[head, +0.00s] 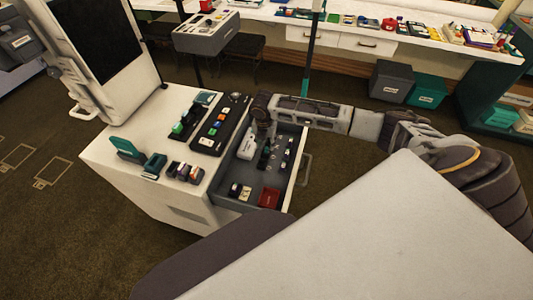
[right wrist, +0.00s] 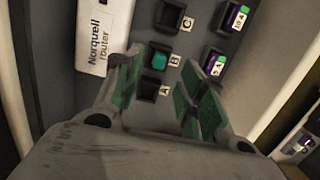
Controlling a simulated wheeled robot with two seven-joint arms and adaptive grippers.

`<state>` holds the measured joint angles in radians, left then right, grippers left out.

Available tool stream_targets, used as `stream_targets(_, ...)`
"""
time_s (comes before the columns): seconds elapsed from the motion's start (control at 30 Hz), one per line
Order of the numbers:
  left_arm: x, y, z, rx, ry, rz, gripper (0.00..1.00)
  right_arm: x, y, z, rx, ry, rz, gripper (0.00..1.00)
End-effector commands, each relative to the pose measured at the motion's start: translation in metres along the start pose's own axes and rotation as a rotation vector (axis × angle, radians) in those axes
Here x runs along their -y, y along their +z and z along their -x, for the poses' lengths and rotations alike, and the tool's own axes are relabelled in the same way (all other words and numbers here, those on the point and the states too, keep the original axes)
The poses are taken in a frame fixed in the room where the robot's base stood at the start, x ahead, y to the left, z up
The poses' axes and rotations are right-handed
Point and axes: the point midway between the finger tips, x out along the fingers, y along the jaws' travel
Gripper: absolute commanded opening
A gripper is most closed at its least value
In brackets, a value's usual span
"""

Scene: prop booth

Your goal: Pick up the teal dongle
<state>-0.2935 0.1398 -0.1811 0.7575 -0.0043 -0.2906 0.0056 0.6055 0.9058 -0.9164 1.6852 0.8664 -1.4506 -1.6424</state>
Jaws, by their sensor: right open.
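A small teal block (right wrist: 159,60), which looks like the teal dongle, sits in the dark socket beside the label B in the right wrist view. Empty-looking dark sockets beside the labels A and C lie on either side of it. My right gripper (right wrist: 163,78) is open, its green-padded fingers on either side of the row, with nothing held between them. In the head view my right gripper (head: 265,128) points down over the open drawer (head: 252,182). The teal block is too small to make out there. My left gripper is not in view.
A white Norquell router (right wrist: 103,35) lies left of the sockets; purple-topped pieces (right wrist: 214,65) stand in sockets to the right. In the drawer's front part are a red box (head: 269,198) and small dark-and-white items (head: 240,191). A dark control panel (head: 219,124) lies on the cabinet top.

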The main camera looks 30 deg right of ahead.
Motion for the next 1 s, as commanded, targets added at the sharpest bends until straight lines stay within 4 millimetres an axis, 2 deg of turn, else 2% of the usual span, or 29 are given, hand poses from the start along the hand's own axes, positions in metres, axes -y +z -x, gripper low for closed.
stream_targets(0.37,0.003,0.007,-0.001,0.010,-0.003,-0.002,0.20,0.000,0.000,-0.002,0.000,0.000,0.000,0.40)
stream_targets(0.6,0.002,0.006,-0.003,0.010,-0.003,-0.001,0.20,0.000,-0.002,-0.023,-0.001,-0.002,0.000,0.40)
stream_targets(0.8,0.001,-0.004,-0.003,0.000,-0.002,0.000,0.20,0.000,-0.002,-0.045,-0.001,-0.002,-0.001,0.40)
stream_targets(1.0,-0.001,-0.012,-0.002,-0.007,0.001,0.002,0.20,0.000,-0.002,-0.053,0.000,0.000,0.000,0.40)
